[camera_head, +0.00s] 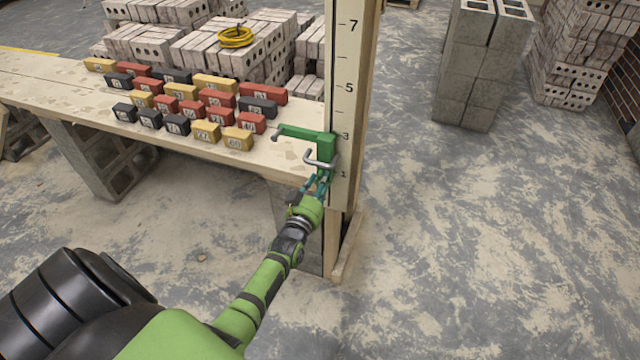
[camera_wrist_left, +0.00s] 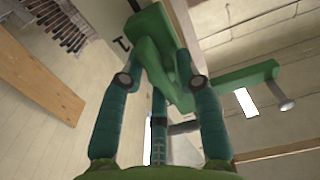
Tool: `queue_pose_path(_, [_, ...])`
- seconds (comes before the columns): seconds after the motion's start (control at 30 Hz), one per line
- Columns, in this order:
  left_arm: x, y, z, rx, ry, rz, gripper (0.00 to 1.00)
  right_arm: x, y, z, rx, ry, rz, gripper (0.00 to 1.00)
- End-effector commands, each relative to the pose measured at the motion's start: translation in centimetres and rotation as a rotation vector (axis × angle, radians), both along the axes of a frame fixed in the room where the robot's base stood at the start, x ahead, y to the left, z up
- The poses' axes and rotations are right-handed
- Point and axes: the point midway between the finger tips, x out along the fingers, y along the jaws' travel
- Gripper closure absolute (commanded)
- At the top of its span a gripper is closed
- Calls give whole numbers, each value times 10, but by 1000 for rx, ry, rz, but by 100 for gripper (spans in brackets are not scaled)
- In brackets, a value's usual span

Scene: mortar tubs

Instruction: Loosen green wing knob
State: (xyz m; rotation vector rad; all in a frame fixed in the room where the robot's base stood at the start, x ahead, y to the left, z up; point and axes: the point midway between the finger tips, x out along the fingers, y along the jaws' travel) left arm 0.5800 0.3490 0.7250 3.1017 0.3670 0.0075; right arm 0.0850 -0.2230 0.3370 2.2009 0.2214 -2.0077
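A green clamp-like bracket (camera_head: 325,148) sits low on the upright numbered board (camera_head: 343,60), with a green arm reaching left over the table end and a grey metal handle (camera_head: 318,160) below. In the left wrist view the green wing knob (camera_wrist_left: 157,68) lies tilted between the fingertips of my left gripper (camera_wrist_left: 162,55). The teal fingers converge and appear to touch it on both sides. In the head view my left gripper (camera_head: 322,183) is just below the bracket and hides the knob's details. My right gripper is not in view.
A wooden table (camera_head: 60,85) holds several small red, black and yellow numbered blocks. Brick stacks and a yellow coil (camera_head: 236,37) stand behind it. Grey concrete blocks (camera_head: 475,70) stand at the back right. The floor right of the board is open.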

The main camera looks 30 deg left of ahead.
Motion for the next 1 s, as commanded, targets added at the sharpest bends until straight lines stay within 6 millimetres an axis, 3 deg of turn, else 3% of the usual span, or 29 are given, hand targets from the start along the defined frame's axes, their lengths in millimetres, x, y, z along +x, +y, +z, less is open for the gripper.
queue_pose_path(0.47, [-5,1,0,4,0,3,51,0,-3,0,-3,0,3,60])
queue_pose_path(1.0, [-101,-22,0,5,-1,4,51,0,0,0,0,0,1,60])
